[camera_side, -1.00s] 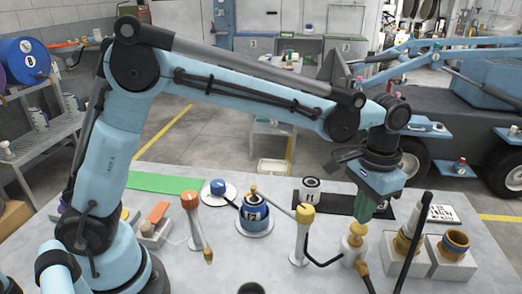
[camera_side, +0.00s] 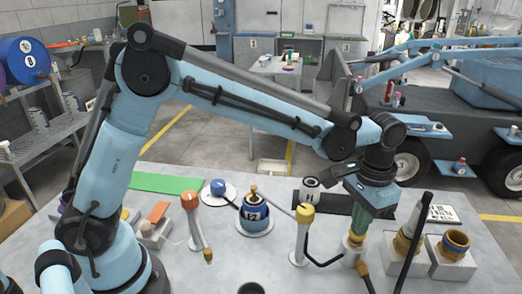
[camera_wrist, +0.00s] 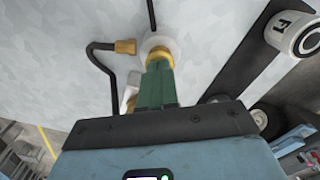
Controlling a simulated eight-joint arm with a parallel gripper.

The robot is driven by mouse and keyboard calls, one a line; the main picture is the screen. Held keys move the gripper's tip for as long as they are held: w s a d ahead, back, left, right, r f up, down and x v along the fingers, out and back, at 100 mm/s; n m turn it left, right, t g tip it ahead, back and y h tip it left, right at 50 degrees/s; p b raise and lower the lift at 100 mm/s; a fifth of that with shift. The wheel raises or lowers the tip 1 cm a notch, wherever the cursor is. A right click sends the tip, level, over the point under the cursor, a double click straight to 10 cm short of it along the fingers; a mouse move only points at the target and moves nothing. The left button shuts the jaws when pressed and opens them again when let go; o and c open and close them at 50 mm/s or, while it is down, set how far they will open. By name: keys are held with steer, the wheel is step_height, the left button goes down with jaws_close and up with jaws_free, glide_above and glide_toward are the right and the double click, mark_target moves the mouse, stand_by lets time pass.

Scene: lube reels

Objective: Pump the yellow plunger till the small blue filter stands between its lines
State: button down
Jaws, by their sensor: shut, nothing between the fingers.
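The yellow plunger (camera_side: 355,241) stands on a pale round pump body near the front right of the table. My gripper (camera_side: 357,234) has its green fingers shut together and empty, pointing down on top of the plunger; it looks to be touching it. In the wrist view the fingertips (camera_wrist: 158,62) cover most of the yellow plunger (camera_wrist: 160,51) above its white round base. A small blue piece (camera_side: 218,186) lies on a white disc, and a larger blue canister (camera_side: 254,214) marked 12 stands beside it. I cannot make out any level lines.
A yellow-topped post (camera_side: 303,232) with a black hose stands left of the plunger, an orange-topped post (camera_side: 194,220) farther left. Box holders (camera_side: 455,260) and a black rod (camera_side: 412,245) stand close on the right. A white-and-black cylinder (camera_wrist: 300,38) lies nearby.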

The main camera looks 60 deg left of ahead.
steer(key=shift+f, duration=0.4)
steer(key=shift+r, duration=3.75)
